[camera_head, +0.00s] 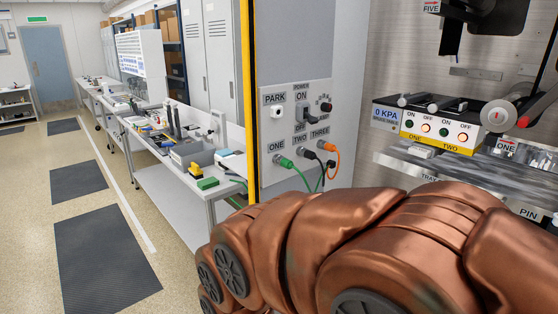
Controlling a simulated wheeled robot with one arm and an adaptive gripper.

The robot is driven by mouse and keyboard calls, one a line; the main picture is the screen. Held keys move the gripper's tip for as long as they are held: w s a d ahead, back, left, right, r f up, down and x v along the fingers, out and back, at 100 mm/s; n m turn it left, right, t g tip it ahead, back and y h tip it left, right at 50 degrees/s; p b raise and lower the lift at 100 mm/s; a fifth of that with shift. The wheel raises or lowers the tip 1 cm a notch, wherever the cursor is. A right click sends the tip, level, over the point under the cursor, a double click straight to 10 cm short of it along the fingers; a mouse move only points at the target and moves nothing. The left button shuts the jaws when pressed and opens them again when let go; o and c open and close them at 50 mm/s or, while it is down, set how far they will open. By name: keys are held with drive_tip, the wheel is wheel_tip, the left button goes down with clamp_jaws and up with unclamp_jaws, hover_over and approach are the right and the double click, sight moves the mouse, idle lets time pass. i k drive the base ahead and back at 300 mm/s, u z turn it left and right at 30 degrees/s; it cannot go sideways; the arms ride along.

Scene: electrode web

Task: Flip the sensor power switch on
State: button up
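A light grey control panel (268,171) is at the picture's centre, beside a yellow-edged post. Its power switch (301,112) is a small dark lever between the labels ON above and OFF below. It is too small to tell which way the lever points. My copper-coloured arm fills the lower right foreground, below and in front of the panel. My gripper does not show, so its place and its hold on anything are hidden.
A white PARK socket (277,112) and a dark knob (326,107) flank the switch. Green (286,163), black (311,156) and orange (331,147) plugs sit below it with hanging cables. A button box (434,125) is right. Workbenches (180,180) stand left; floor there has dark mats.

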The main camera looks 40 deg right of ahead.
sight(312, 120)
drive_tip(key=z, duration=1.45)
drive_tip(key=k, duration=0.5)
drive_tip(key=u, duration=0.75)
drive_tip(key=i, duration=1)
drive_tip(key=z, duration=0.4)
